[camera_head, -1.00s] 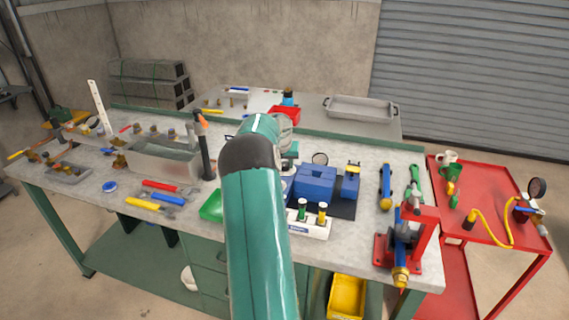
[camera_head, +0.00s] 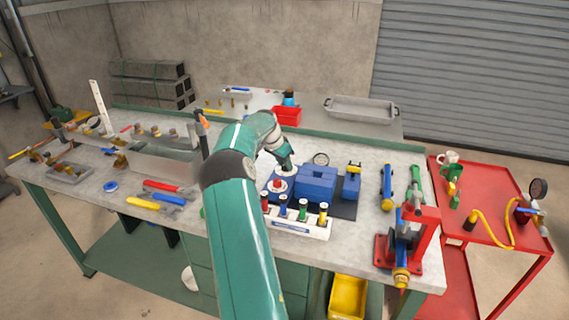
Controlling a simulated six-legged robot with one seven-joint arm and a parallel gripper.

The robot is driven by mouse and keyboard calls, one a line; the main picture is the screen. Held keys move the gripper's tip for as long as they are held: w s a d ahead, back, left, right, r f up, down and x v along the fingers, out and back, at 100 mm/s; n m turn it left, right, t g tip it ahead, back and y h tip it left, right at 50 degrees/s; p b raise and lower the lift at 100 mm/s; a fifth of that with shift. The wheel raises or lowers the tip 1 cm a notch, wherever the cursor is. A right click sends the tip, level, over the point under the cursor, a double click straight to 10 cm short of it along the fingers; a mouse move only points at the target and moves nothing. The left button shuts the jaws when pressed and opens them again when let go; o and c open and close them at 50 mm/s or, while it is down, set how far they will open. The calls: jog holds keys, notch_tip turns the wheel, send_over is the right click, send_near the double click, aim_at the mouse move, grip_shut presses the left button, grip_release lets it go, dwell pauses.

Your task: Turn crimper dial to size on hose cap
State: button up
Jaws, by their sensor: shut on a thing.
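The blue crimper (camera_head: 316,182) stands on a dark mat in the middle of the bench. At its left is a blue part with a red piece (camera_head: 277,185) on top and a pale round dial (camera_head: 279,172) behind. My gripper (camera_head: 286,167) points down at this dial and is shut on it; the fingers are small and partly hidden by my arm. The dial's markings are too small to read. In front, a white rack (camera_head: 304,228) holds several upright hoses with coloured caps, among them a yellow-capped hose (camera_head: 323,213). Any size on the caps is unreadable.
A red press (camera_head: 405,240) stands at the bench's right front. Blue and green tools (camera_head: 387,185) lie behind it. Red and yellow pliers (camera_head: 165,186) lie at left. A red bin (camera_head: 287,116) stands at the back. A red cart (camera_head: 490,200) is at the right.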

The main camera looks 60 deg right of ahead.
jog(key=shift+w+d+m+g+y, duration=0.1)
jog(key=shift+m+g+y, duration=0.4)
jog(key=shift+m, duration=1.4)
jog(key=o, duration=1)
jog(key=shift+c, duration=0.2)
jog(key=v, duration=1.3)
jog(key=shift+w+r, duration=0.25)
jog(key=shift+r, duration=0.05)
